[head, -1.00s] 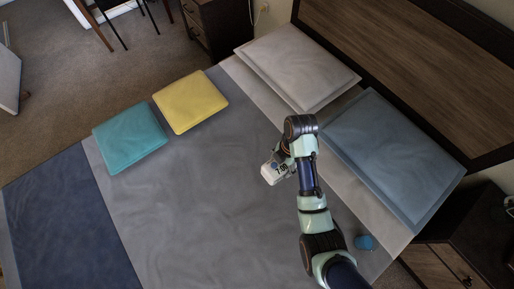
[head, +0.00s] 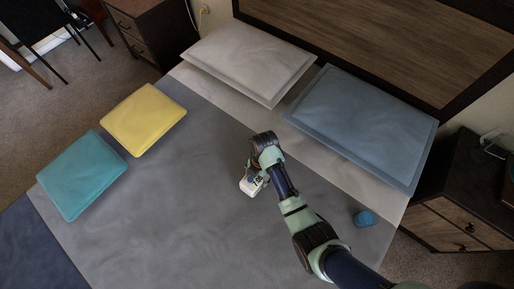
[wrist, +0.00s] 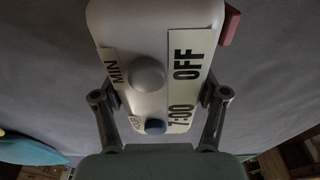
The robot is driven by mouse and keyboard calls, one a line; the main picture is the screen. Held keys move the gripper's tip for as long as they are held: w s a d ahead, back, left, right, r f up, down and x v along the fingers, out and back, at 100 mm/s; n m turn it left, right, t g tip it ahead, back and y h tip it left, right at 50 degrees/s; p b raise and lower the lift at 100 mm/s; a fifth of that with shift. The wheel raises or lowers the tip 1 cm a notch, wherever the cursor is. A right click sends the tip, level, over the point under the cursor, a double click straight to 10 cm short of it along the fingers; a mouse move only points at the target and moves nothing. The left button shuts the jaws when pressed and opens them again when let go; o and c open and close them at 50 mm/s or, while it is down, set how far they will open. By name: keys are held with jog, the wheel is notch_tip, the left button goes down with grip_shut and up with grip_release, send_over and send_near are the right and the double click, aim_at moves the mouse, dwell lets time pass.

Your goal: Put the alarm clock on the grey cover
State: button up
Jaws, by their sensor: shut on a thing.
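The alarm clock (head: 252,185) is a small white block with rounded corners, hanging at the end of my arm in the head view. My gripper (head: 257,174) is shut on it. In the wrist view, the clock (wrist: 150,22) sits between my two grey fingers, with a grey knob, a smaller blue knob and labels reading MIN, 7:00 and OFF. A small red part shows at its right. The grey cover (head: 190,210) spreads flat over the bed beneath the clock. I cannot tell whether the clock touches the cover.
A white pillow (head: 250,60) and a blue pillow (head: 365,125) lie by the headboard. Yellow (head: 143,118) and teal (head: 82,175) cushions lie at the left. The cover's middle is clear.

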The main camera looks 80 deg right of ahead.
notch_tip(320, 180, down, 3)
jog(key=shift+r+b, duration=0.15)
jog(key=shift+b, duration=0.15)
jog(key=shift+r, duration=0.1)
jog(key=o, duration=1.4)
jog(key=r+p, duration=0.1)
jog(key=r, duration=0.3)
jog(key=d+r+p, duration=0.1)
jog(key=r+p, duration=0.1)
jog(key=r, duration=0.2)
jog(key=r+p, duration=0.1)
jog(key=r, duration=0.3)
jog(key=shift+s+d+p, duration=0.3)
jog(key=shift+s, duration=0.1)
jog(key=shift+w, duration=0.1)
